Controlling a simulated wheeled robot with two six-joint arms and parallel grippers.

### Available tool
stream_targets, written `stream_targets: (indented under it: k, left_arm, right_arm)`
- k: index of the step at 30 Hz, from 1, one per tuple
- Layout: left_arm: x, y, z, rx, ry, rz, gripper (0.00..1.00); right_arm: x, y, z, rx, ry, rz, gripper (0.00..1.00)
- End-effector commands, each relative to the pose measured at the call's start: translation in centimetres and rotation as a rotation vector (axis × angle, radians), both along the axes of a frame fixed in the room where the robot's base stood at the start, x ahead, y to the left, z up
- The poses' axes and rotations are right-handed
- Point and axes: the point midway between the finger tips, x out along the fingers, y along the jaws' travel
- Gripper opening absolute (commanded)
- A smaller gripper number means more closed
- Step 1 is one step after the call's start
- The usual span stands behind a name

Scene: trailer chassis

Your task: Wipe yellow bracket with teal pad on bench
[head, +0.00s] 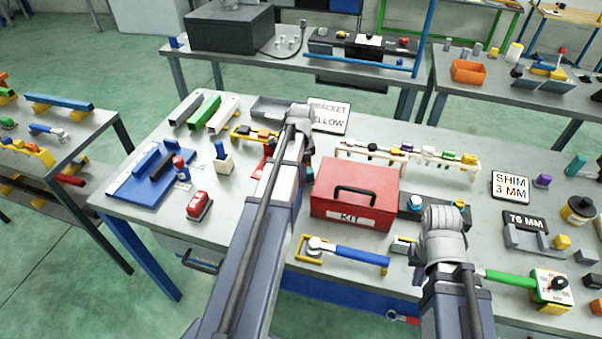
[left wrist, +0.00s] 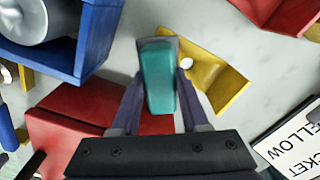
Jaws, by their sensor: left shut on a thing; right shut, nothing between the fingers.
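My left gripper (left wrist: 157,95) is shut on a teal pad (left wrist: 160,85), which sticks out beyond the fingertips. The yellow bracket (left wrist: 215,75), a bent plate with a round hole, lies on the grey bench just right of the pad in the left wrist view. The pad overlaps its left edge there; I cannot tell whether they touch. In the head view my left arm hides both pad and bracket, near the sign reading BRACKET YELLOW (head: 330,115). My right gripper (head: 442,230) is at the bench's front, right of the red kit box, its fingertips mostly hidden; it is shut and empty.
The red kit box (head: 355,193) stands right of my left arm. A rack of small parts (head: 408,160) stands behind it. A blue-handled tool (head: 345,252) lies in front.

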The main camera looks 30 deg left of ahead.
Motion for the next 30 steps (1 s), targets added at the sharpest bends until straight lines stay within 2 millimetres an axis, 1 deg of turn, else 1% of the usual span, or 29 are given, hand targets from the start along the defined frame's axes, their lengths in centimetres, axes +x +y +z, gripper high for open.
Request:
stream_targets:
  k: [20, 23, 26, 30]
  left_arm:
    - [0.0, 0.0, -1.4, 0.000, 0.000, 0.000, 0.00]
    - [0.0, 0.1, -1.3, 0.000, 0.000, 0.000, 0.00]
    - [-0.1, 0.4, -1.2, 0.000, 0.000, 0.001, 0.00]
    - [-0.3, 1.3, -1.2, 0.000, 0.000, 0.003, 0.00]
  right_arm:
    - [0.0, 0.0, -1.4, 0.000, 0.000, 0.000, 0.00]
    - [0.0, 0.0, -1.2, 0.000, 0.000, 0.000, 0.00]
    - [0.0, 0.0, -1.2, 0.000, 0.000, 0.000, 0.00]
    - [0.0, 0.0, -1.2, 0.000, 0.000, 0.000, 0.00]
